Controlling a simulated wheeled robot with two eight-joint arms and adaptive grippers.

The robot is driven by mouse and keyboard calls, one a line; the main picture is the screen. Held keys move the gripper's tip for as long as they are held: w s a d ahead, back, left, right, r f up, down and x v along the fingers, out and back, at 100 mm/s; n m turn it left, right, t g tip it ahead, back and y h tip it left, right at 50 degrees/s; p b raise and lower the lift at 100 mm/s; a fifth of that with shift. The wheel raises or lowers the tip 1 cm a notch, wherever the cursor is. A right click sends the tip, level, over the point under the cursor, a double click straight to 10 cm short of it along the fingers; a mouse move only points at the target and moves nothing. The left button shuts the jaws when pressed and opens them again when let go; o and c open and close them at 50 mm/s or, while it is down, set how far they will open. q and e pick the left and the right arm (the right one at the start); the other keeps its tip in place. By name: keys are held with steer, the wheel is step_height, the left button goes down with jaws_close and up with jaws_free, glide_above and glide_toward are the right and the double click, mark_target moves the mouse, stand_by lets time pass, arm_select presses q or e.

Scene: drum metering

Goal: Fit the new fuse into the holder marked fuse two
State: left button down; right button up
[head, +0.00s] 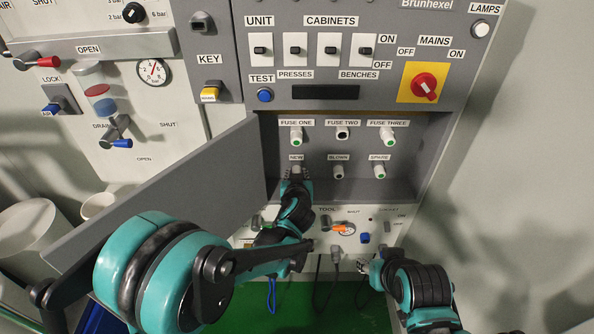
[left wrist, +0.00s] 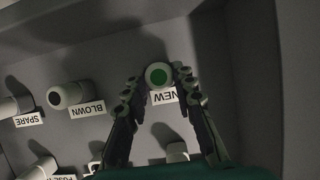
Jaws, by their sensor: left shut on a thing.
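The new fuse, white with a green end, sits at the position labelled NEW in the recessed panel; it shows in the left wrist view (left wrist: 158,75). My left gripper (head: 296,178) is shut on it, with its fingers on either side; in the head view they largely hide it. The holder marked FUSE TWO (head: 342,133) is above and to the right of my left gripper. It is white with a dark centre and no green showing. My right gripper (head: 376,268) is low at the right, below the recess, its fingers too unclear to read.
Green-ended fuses sit at FUSE ONE (head: 297,134), FUSE THREE (head: 387,135) and SPARE (head: 379,170). A dark-ended one is at BLOWN (head: 339,172). The open grey door (head: 175,195) stands left of the recess.

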arm_select(q)
steer(key=shift+s, duration=0.1)
steer(key=shift+s, duration=2.9)
arm_select(e)
steer(key=shift+f, duration=0.1)
arm_select(q)
steer(key=s, duration=0.4)
steer(key=shift+r, duration=0.1)
